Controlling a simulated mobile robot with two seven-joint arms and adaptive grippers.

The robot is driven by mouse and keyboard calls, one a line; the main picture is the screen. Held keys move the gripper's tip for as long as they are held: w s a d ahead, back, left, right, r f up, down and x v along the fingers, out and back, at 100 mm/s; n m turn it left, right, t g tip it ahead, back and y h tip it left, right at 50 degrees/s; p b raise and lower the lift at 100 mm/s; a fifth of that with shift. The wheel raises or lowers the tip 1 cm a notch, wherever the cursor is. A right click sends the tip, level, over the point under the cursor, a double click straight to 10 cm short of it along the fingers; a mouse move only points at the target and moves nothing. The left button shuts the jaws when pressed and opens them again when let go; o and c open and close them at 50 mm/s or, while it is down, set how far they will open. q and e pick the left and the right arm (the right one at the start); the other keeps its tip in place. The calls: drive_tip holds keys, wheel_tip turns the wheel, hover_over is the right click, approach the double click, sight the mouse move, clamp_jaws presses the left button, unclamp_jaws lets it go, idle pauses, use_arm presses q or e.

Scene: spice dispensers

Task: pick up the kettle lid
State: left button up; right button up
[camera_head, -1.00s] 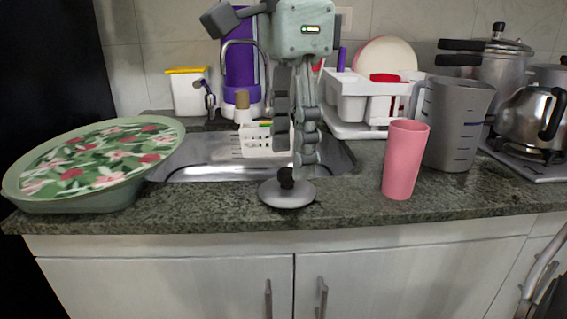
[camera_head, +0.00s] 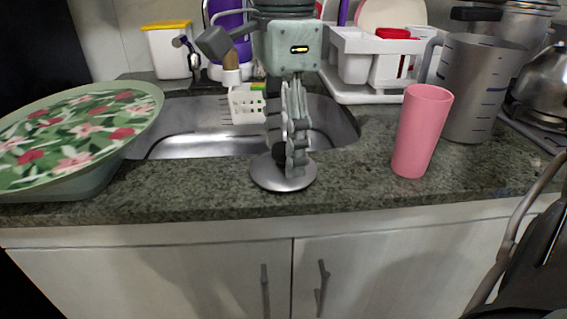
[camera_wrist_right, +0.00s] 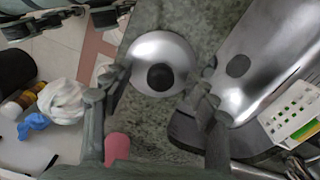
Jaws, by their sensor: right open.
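The kettle lid (camera_head: 269,181), a shiny silver disc with a black knob (camera_head: 279,153), lies flat on the counter in front of the sink. In the right wrist view the lid (camera_wrist_right: 150,47) shows whole, with its knob (camera_wrist_right: 160,77) facing the camera. My right gripper (camera_head: 297,168) points down over the lid, and its fingers partly hide the knob in the head view. In the wrist view its open fingers (camera_wrist_right: 164,88) stand on either side of the knob, apart from it.
A pink cup (camera_head: 421,132) and a grey measuring jug (camera_head: 478,90) stand to the right. A floral tray (camera_head: 75,135) lies at the left. The sink (camera_head: 180,130) is behind the lid, with a white basket (camera_head: 246,106). The kettle (camera_head: 545,85) is far right.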

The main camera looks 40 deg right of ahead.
drive_tip(key=shift+f, duration=0.35)
drive_tip(key=shift+c, duration=0.5)
clamp_jaws()
drive_tip(key=shift+r, duration=0.1)
